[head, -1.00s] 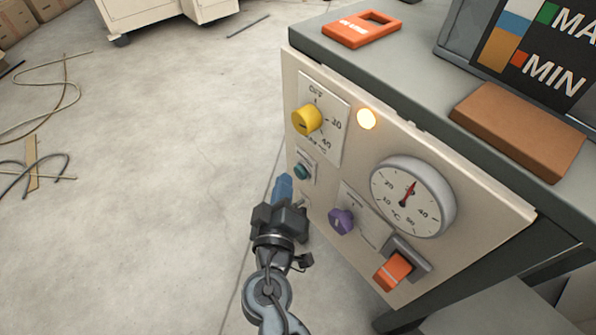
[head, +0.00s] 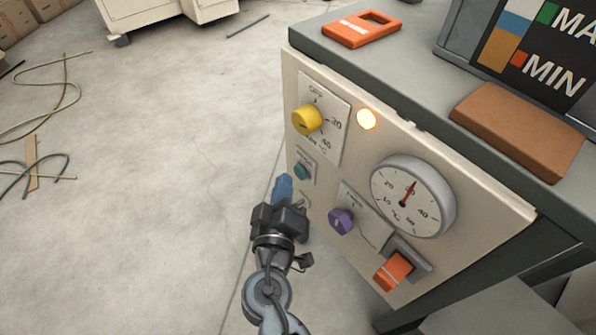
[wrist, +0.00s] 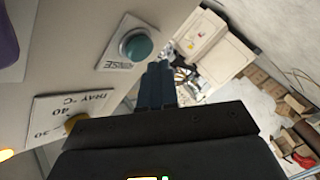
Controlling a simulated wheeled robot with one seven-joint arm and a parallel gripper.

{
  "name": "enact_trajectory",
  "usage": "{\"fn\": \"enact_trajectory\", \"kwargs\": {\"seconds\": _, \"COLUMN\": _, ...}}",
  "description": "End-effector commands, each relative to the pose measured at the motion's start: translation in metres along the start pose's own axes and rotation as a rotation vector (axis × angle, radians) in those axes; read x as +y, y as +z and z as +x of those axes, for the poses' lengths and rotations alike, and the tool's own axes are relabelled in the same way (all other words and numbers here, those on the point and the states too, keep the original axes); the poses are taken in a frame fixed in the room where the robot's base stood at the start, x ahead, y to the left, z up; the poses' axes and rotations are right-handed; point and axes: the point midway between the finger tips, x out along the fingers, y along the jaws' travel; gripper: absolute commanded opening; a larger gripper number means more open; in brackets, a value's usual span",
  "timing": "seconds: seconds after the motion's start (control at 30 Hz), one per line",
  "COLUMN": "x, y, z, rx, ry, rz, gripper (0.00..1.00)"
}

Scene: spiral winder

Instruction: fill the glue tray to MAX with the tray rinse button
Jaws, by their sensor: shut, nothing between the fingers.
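The tray rinse button is a round teal button (head: 302,171) on a small label plate at the left of the cream control panel. It also shows in the wrist view as a teal button (wrist: 136,45) with "RINSE" lettering beside it. My gripper (head: 283,185) is shut and empty, with blue fingertips. In the head view it is just below and left of the button; in the wrist view the fingers (wrist: 157,75) appear apart from it. The glue tray's level board (head: 530,50) shows MAX and MIN marks at the upper right; the glue level itself is not visible.
The panel also carries a yellow knob (head: 307,120), a lit lamp (head: 367,119), a temperature dial (head: 408,198), a purple knob (head: 341,221) and an orange rocker switch (head: 393,270). An orange tag (head: 361,28) and brown block (head: 520,130) lie on top. The floor to the left is mostly clear.

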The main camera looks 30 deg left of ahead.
Motion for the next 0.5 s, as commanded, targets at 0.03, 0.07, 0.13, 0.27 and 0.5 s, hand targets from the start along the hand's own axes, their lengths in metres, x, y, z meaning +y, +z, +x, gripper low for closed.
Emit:
{"fn": "enact_trajectory", "kwargs": {"seconds": 0.03, "x": 0.0, "y": 0.0, "z": 0.0, "rx": 0.0, "ry": 0.0, "rz": 0.0, "gripper": 0.0}}
{"fn": "enact_trajectory", "kwargs": {"seconds": 0.07, "x": 0.0, "y": -0.0001, "z": 0.0, "rx": 0.0, "ry": 0.0, "rz": 0.0, "gripper": 0.0}}
{"fn": "enact_trajectory", "kwargs": {"seconds": 0.13, "x": 0.0001, "y": 0.0001, "z": 0.0001, "rx": 0.0, "ry": 0.0, "rz": 0.0, "gripper": 0.0}}
{"fn": "enact_trajectory", "kwargs": {"seconds": 0.27, "x": 0.0009, "y": 0.0015, "z": 0.0018, "rx": 0.0, "ry": 0.0, "rz": 0.0, "gripper": 0.0}}
{"fn": "enact_trajectory", "kwargs": {"seconds": 0.5, "x": 0.0047, "y": 0.0046, "z": 0.0062, "rx": -0.001, "ry": 0.001, "rz": 0.0, "gripper": 0.0}}
